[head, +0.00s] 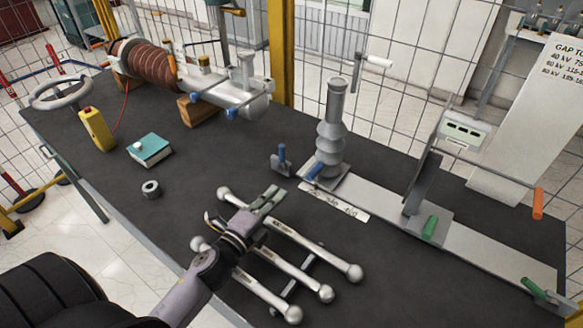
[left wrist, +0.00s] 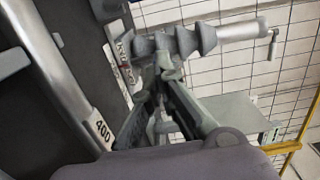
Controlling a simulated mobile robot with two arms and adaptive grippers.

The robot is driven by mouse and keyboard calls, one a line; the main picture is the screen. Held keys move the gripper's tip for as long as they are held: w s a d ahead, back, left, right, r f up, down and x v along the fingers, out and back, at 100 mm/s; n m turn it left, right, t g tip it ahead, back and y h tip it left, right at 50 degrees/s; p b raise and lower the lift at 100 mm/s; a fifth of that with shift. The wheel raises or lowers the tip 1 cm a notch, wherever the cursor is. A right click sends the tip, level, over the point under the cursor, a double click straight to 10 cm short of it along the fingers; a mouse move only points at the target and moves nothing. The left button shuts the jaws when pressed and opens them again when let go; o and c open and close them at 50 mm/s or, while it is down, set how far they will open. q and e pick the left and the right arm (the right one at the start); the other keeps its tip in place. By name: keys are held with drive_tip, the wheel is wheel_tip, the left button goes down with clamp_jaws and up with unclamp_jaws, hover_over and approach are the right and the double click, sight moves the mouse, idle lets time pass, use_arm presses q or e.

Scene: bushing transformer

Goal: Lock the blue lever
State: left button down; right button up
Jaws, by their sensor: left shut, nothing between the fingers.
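A blue lever (head: 315,170) lies tilted at the base of the grey ribbed insulator post (head: 331,128). A second small blue lever (head: 281,153) stands upright on a grey bracket just left of it. My left gripper (head: 272,196) is shut and empty, above the ball-ended rods and short of both blue levers. Its closed fingers also show in the left wrist view (left wrist: 172,76), with the ribbed post (left wrist: 185,42) behind them. In that view the blue levers cannot be made out. My right gripper is not in view.
Several ball-ended metal rods (head: 310,248) lie under my left gripper. A green lever (head: 430,228) is at right. A coil-wound transformer (head: 145,62) stands at the back.

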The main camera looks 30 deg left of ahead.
sight(282, 158)
use_arm(q)
drive_tip(key=shift+w+f, duration=0.3)
drive_tip(key=shift+s+r, duration=0.15)
drive_tip(key=shift+s, duration=0.1)
drive_tip(key=w, duration=0.3)
drive_tip(key=w+p, duration=0.1)
drive_tip(key=w, duration=0.2)
drive_tip(key=w+d+p, duration=0.1)
drive_tip(key=w, duration=0.2)
drive_tip(key=shift+w+r, duration=0.1)
drive_tip(key=shift+w, duration=0.15)
drive_tip(key=w+a, duration=0.1)
drive_tip(key=a+p, duration=0.1)
drive_tip(key=shift+w+a, duration=0.35)
drive_tip(key=shift+a, duration=0.05)
drive_tip(key=shift+w+a, duration=0.1)
drive_tip(key=shift+a, duration=0.45)
drive_tip(key=shift+a+p, duration=0.1)
drive_tip(key=shift+p, duration=0.2)
